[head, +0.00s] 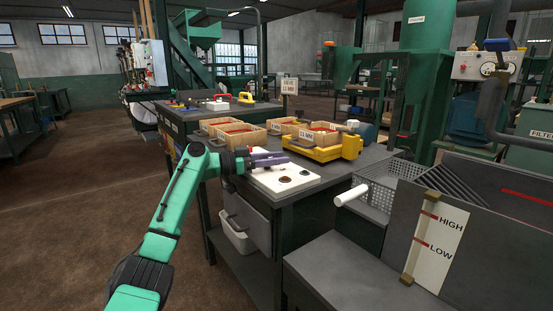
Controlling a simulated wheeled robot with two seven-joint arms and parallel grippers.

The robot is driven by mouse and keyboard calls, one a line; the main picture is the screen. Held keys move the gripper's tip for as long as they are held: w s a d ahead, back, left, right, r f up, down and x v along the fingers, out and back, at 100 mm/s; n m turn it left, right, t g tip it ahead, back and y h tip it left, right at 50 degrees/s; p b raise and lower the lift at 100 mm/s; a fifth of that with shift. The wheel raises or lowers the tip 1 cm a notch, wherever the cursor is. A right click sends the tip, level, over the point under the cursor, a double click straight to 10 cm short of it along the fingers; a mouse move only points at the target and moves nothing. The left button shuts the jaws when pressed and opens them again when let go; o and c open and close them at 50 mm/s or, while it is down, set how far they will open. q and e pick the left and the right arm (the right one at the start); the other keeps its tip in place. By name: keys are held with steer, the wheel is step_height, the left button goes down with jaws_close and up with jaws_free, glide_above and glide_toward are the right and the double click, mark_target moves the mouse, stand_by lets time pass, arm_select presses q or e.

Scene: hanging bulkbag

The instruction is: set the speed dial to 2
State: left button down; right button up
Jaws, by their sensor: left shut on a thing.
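My left gripper (276,160) reaches in from the left on its green arm, over the near corner of the grey workbench. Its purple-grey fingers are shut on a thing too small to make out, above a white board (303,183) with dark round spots. A yellow machine (325,150) stands just beyond the fingers. I cannot pick out a speed dial or its numbers for certain. A grey box (487,66) with round pale faces stands at the upper right, its markings unreadable. My right gripper is not in view.
Wooden bins (240,135) stand behind the gripper on the bench. A wire basket (378,190) and a white cylinder end (351,195) lie to its right. A HIGH/LOW gauge board (437,240) stands at the front right. The brown floor (70,190) at left is clear.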

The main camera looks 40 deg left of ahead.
arm_select(q)
steer(key=shift+c, duration=2)
jaws_free()
steer(key=shift+f, duration=0.1)
steer(key=b+v, duration=0.1)
steer(key=v, duration=1.3)
steer(key=shift+s+b, duration=0.25)
steer(key=shift+b, duration=0.1)
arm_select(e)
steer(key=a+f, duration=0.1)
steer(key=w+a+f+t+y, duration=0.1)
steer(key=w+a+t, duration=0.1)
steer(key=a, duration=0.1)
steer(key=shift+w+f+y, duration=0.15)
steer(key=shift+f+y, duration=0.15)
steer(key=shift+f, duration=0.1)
arm_select(q)
steer(key=shift+a, duration=0.15)
